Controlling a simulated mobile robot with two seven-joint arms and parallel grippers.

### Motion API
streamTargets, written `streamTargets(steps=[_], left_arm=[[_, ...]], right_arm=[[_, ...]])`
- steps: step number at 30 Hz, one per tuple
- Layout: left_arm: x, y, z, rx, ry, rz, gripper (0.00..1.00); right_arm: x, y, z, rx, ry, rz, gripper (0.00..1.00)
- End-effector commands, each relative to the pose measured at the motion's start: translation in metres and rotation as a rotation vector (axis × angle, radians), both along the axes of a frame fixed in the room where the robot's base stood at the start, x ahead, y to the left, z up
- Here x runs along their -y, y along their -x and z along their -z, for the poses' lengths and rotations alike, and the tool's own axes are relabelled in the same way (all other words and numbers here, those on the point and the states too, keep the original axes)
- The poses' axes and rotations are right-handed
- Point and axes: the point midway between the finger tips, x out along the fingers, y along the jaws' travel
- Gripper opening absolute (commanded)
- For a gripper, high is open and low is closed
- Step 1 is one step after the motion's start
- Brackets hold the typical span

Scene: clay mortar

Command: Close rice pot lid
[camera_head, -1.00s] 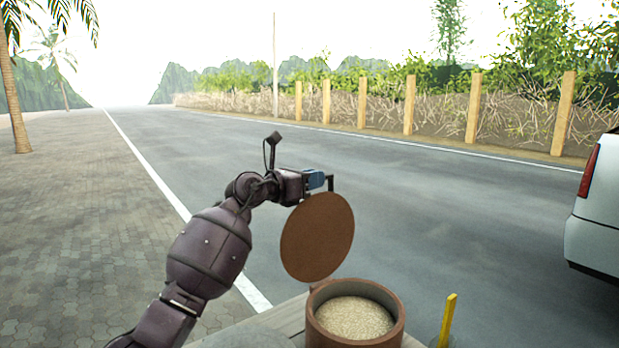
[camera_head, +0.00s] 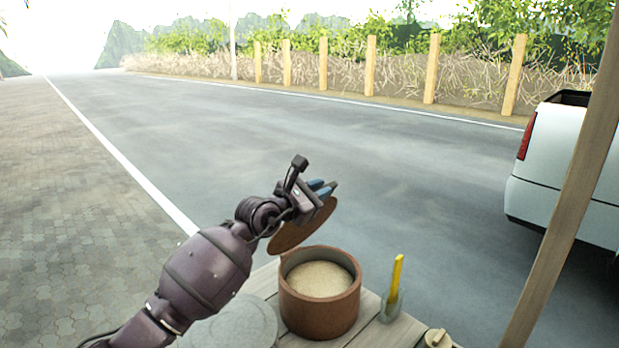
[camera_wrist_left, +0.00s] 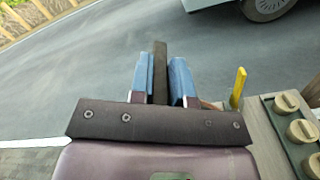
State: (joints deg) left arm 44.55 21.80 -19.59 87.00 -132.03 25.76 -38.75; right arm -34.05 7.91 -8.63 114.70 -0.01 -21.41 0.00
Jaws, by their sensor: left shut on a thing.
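The rice pot (camera_head: 318,308) is a round brown clay pot, open at the top, with pale grain (camera_head: 319,278) inside. It stands on a wooden table. The brown round lid (camera_head: 292,236) is tilted in the air behind and above the pot's left rim, partly hidden by my gripper. My left gripper (camera_head: 320,189) is shut on the lid's handle. In the left wrist view, the blue fingers (camera_wrist_left: 160,80) have a dark upright piece (camera_wrist_left: 160,70) between them. Whether the lid touches the pot cannot be told. My right gripper is not in view.
A yellow stick stands in a small glass (camera_head: 390,303) right of the pot. A round grey disc (camera_head: 238,325) lies on the table (camera_head: 369,336) at left. Several knobs (camera_wrist_left: 301,131) show at the right in the wrist view. A wooden post (camera_head: 565,185) rises at right.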

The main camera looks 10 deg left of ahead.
Motion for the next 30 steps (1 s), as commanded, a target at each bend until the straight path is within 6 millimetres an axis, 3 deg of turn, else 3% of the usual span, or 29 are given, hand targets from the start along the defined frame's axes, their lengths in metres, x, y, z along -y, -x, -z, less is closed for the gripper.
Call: streamTargets(steps=[14,15,19,30], left_arm=[[0.003,0.0023,0.0038,0.009,-0.014,-0.001,0.0],[0.003,0.0023,0.0038,0.009,-0.014,-0.001,0.2],[0.0029,0.0023,0.0034,0.009,-0.014,-0.001,0.4],[0.001,0.0047,0.0021,0.011,-0.013,-0.001,0.43]], right_arm=[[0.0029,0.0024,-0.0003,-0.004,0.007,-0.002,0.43],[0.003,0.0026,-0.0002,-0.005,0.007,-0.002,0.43],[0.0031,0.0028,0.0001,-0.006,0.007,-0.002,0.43],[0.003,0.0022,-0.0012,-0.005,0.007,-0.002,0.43]])
